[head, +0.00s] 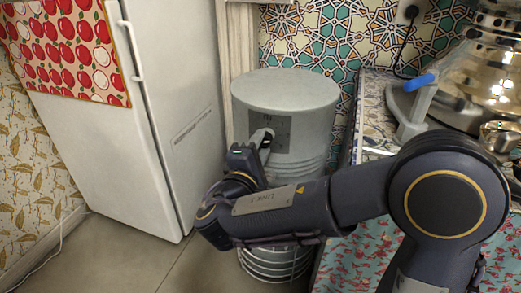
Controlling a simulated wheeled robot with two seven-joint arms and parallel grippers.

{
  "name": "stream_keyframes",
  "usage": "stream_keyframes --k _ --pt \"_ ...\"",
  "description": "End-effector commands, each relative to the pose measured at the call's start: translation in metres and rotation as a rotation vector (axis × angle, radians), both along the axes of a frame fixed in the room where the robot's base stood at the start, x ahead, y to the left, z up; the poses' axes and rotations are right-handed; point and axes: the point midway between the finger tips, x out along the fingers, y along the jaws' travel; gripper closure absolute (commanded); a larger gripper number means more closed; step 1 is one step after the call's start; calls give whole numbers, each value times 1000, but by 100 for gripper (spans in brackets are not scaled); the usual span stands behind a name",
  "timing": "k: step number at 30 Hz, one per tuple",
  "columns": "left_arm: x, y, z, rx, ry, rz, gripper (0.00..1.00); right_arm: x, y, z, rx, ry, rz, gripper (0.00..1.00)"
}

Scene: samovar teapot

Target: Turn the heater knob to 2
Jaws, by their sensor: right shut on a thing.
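The heater is a grey cylinder (287,95) standing on the floor in the middle of the head view, with a darker control panel (283,128) on its front. My right gripper (263,139) is at the panel's left part, shut on the heater knob. The knob itself is hidden by the fingers, so its setting cannot be read. Markings on the panel are too small to read. My right arm crosses in front of the heater's lower half and hides much of it. My left gripper is not in view.
A white fridge (180,90) stands left of the heater. At right, a table (372,100) with a patterned top holds a shiny samovar (490,80) and a grey object with a blue handle (413,108). Bare floor (120,255) lies at the lower left.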

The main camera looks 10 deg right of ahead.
Motion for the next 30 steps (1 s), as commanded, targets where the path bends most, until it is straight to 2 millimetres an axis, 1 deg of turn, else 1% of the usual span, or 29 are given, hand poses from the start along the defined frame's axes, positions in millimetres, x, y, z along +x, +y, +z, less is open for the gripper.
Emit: stream_keyframes --k 6,15,21,30 --pt "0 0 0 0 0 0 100 0 2 -2 146 -95 3 89" --pt "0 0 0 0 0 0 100 0 2 -2 281 -186 3 89" --pt "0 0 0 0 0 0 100 0 2 -2 324 -214 3 89" --pt "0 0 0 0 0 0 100 0 2 -2 337 -223 3 89"
